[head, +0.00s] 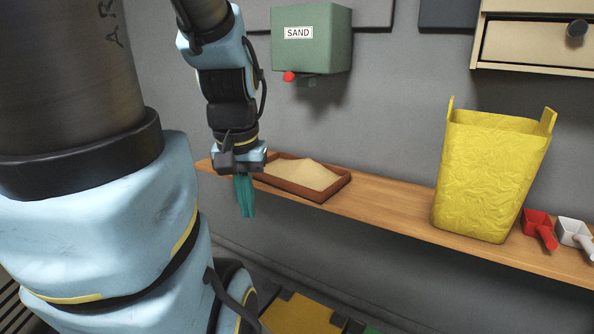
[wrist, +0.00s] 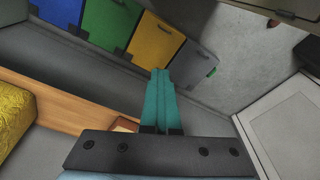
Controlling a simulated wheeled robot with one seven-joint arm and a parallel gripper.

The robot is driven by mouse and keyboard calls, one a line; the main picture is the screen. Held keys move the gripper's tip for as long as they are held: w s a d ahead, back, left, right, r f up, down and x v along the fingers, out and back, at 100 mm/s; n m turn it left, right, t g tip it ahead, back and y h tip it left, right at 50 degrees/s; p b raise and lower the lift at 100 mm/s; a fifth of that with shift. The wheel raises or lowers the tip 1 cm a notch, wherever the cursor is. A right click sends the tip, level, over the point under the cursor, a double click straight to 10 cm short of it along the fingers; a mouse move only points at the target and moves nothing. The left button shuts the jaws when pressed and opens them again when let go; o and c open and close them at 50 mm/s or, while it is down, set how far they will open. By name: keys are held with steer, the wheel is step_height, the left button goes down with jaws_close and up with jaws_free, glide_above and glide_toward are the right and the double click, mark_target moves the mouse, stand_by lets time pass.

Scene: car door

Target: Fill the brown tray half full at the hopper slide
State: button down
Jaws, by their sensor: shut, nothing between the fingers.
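The brown tray (head: 325,192) sits on the wooden shelf below the hopper, with a pale heap of sand (head: 303,173) in it. The heap peaks near the tray's middle. The green hopper (head: 318,38) labelled SAND is fixed to the wall above the tray, with a red knob (head: 289,76) at its lower front. My gripper (head: 246,212) points down just in front of the tray's left end, its teal fingers closed together and empty. In the wrist view the fingers (wrist: 160,78) lie side by side, and only a corner of the tray (wrist: 125,124) shows.
A yellow bucket (head: 490,175) stands on the shelf (head: 390,212) right of the tray. A red scoop (head: 538,225) and a white scoop (head: 574,232) lie beyond it. A drawer (head: 530,43) hangs upper right. Coloured bins (wrist: 155,52) stand below. Shelf between tray and bucket is clear.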

steer(key=shift+w+d, duration=0.45)
steer(key=shift+w, duration=0.25)
steer(key=shift+w+d, duration=0.4)
steer(key=shift+w, duration=0.3)
steer(key=shift+w+d, duration=0.45)
steer(key=shift+w, duration=0.25)
